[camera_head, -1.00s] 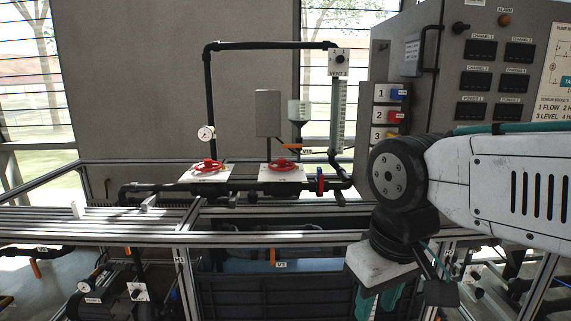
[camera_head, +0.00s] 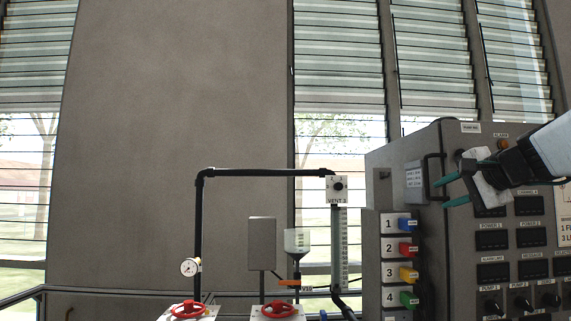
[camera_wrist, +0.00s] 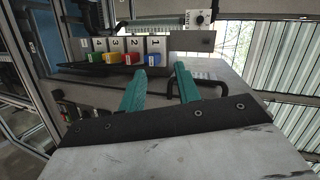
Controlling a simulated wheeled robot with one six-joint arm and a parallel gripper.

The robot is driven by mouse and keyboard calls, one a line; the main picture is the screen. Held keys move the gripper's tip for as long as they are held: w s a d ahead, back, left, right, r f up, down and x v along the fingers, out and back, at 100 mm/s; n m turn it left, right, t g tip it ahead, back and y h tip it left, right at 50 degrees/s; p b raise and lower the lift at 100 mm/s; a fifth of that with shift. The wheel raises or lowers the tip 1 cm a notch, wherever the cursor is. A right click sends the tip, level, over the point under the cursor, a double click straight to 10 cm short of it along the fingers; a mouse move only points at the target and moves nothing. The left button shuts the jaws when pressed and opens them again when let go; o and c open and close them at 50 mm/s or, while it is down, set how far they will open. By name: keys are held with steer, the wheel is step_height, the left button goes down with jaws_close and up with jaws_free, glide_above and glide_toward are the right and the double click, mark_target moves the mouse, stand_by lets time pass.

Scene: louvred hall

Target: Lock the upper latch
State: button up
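A grey control cabinet (camera_head: 400,160) stands at the right of the head view. A dark bar handle (camera_head: 436,158) is on its front left part; a dark bar handle also shows in the wrist view (camera_wrist: 212,84). A small black knob (camera_head: 460,155) sits near the cabinet's top, close to my gripper; I cannot tell whether it is the upper latch or how it is turned. My gripper (camera_head: 440,195) has its teal fingers pointing left in front of the cabinet. In the wrist view the fingers (camera_wrist: 160,70) are apart with nothing between them. Contact with the cabinet cannot be judged.
Numbered switches in blue (camera_head: 404,225), red, yellow and green stand left of the cabinet. An orange alarm lamp (camera_head: 502,144) is just above my gripper. Black piping (camera_head: 270,172), a gauge (camera_head: 190,267) and red valve wheels (camera_head: 188,309) lie to the left.

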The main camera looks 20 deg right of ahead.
steer(key=s+d+r+m+t+h, duration=0.3)
steer(key=s+d+r+m+h, duration=0.15)
steer(key=d+r, duration=0.65)
steer(key=f+x, duration=0.1)
steer(key=x, duration=0.9)
steer(key=shift+w+d+f, duration=0.15)
steer(key=shift+d, duration=0.2)
jaws_close()
stand_by(0.5)
